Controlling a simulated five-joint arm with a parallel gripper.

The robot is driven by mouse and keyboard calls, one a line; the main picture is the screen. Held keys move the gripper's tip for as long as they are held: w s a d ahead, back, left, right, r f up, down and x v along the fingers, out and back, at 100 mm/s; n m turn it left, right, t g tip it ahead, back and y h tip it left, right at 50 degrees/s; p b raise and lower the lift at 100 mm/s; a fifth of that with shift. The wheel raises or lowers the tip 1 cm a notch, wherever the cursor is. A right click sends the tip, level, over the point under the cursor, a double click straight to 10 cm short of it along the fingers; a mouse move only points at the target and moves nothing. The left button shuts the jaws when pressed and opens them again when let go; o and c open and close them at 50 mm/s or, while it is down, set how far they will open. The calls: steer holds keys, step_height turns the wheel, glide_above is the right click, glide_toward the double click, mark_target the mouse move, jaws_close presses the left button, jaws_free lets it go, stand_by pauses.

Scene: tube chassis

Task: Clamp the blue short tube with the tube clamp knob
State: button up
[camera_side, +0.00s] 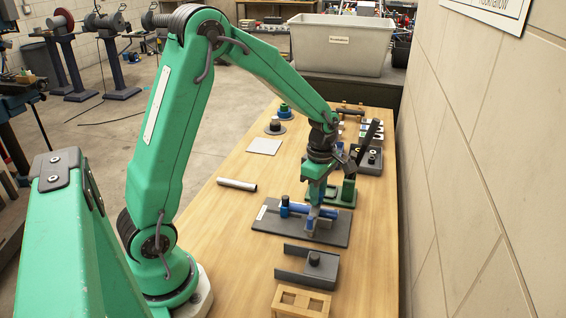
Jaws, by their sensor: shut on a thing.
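The blue short tube (299,208) lies in a fixture on a dark grey plate (272,226) on the wooden table. A blue upright piece (284,203) stands at the tube's left end. My gripper (313,217) points down over the right part of the tube, low at the plate. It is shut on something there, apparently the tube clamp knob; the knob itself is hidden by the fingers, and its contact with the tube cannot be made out.
A loose light tube (237,184) lies left. The wall is right.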

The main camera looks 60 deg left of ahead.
steer(key=m, duration=0.4)
steer(key=shift+m, duration=0.4)
steer(key=m, duration=0.5)
steer(key=shift+m, duration=0.3)
steer(key=m, duration=0.9)
steer(key=shift+m, duration=0.4)
steer(key=m, duration=0.4)
steer(key=shift+m, duration=0.3)
steer(key=m, duration=0.4)
steer(key=shift+m, duration=0.3)
steer(key=m, duration=0.9)
